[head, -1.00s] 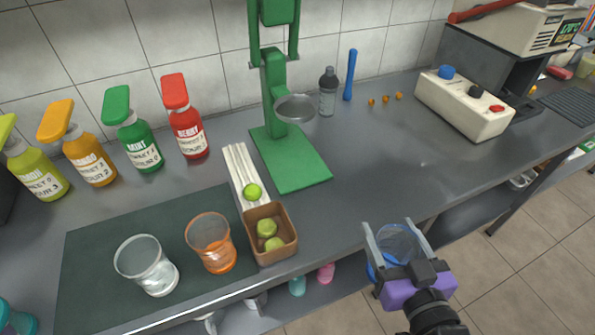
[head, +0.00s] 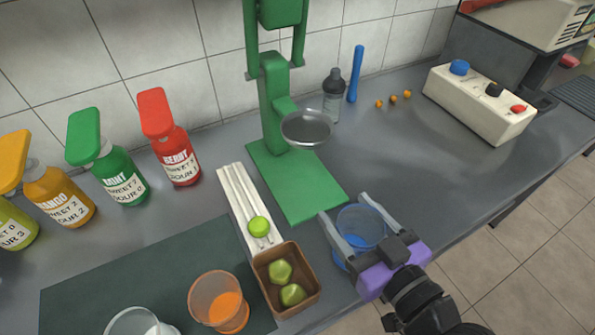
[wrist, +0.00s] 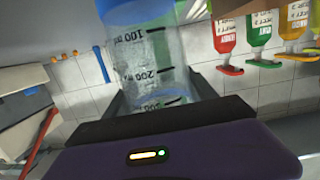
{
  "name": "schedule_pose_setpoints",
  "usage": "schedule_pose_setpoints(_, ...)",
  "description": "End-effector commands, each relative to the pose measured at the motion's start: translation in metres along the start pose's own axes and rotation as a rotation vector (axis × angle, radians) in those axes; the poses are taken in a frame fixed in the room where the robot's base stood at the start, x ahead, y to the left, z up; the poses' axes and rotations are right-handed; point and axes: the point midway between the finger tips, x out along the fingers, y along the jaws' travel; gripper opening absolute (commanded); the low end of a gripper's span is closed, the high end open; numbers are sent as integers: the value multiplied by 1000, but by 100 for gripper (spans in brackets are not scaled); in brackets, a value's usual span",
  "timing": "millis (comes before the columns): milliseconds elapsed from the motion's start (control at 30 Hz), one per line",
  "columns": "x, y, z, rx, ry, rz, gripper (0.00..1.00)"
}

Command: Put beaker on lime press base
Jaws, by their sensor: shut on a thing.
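The beaker (head: 361,227) is clear and blue-tinted. My gripper (head: 350,228) is shut on it, with a finger on each side, at the counter's front edge to the right of the brown box. The wrist view shows the beaker (wrist: 150,60) close up with its volume marks, between the fingers. The lime press is green, and its flat green base (head: 300,190) lies on the counter behind and left of the beaker. Nothing stands on the open front part of the base. A round metal bowl (head: 306,128) of the press hangs above the base's rear part.
A brown box (head: 288,250) with green limes and a white ridged tray (head: 232,195) with one lime stand left of the base. An orange cup (head: 218,300) is at front left. A shaker bottle (head: 332,98) and blue stick (head: 355,75) stand behind right. Counter right of the base is clear.

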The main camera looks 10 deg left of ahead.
Motion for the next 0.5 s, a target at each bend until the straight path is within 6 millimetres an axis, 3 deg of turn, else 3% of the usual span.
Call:
schedule_pose_setpoints(167,23,0,-6,-1,3,0,25)
schedule_pose_setpoints(500,104,0,-18,-3,1,-1,25)
